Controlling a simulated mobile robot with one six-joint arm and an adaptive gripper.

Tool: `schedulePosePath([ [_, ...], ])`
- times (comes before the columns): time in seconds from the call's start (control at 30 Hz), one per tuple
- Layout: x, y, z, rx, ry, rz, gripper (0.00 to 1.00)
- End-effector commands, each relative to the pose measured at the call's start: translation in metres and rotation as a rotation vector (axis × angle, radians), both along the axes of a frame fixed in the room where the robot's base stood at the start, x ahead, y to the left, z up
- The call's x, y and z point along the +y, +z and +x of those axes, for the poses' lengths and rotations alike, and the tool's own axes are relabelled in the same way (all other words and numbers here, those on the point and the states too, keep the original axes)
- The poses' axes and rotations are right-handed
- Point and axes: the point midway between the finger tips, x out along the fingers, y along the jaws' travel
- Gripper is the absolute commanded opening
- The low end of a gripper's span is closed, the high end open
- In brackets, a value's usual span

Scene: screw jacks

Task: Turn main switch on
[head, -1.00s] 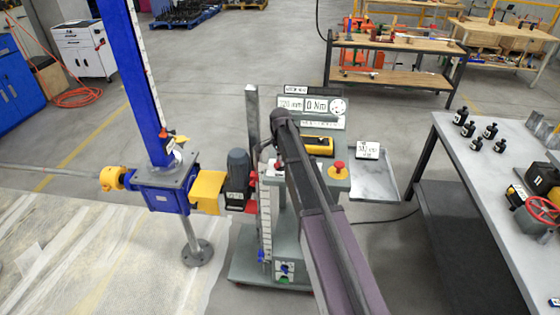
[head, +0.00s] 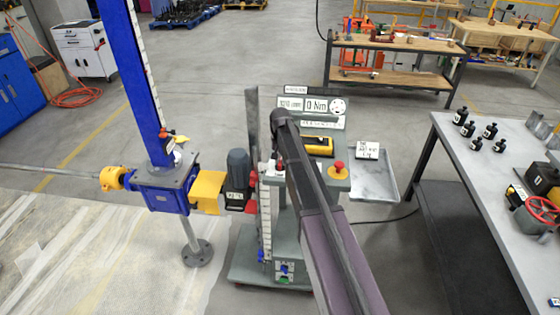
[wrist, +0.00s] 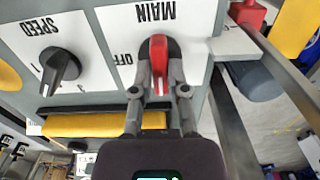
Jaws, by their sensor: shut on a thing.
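The main switch has a red handle (wrist: 159,58) on a dark round base, on a white panel lettered MAIN and OFF. In the wrist view the lettering is upside down and the handle stands upright in the picture, with OFF to its left. My gripper (wrist: 158,88) has its two fingers closed on either side of the red handle. In the head view my arm covers much of the console (head: 318,170), and the switch and fingertips cannot be made out.
A black speed knob (wrist: 60,66) is beside the main switch. A yellow device (head: 318,146) and a red button (head: 338,168) are on the console. A blue screw jack (head: 166,190) with a motor (head: 238,172) stands left. A bench (head: 490,190) with black bottles stands right.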

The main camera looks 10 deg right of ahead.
Motion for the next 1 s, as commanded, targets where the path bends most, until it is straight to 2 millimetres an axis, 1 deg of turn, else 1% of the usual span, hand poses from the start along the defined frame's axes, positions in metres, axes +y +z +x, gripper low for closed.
schedulePosePath([
  [0.2,-0.0001,-0.0002,0.0002,-0.001,0.043,0.0,0.0],
  [0.57,0.0,-0.0002,0.0002,-0.001,0.047,0.0,0.0],
  [0.6,0.0,-0.0002,0.0002,-0.001,0.047,0.0,0.29],
  [0.7,0.0001,-0.0002,0.0001,-0.001,0.046,0.0,0.54],
  [1.0,0.0002,-0.0001,0.0001,0.0,0.045,0.0,0.54],
])
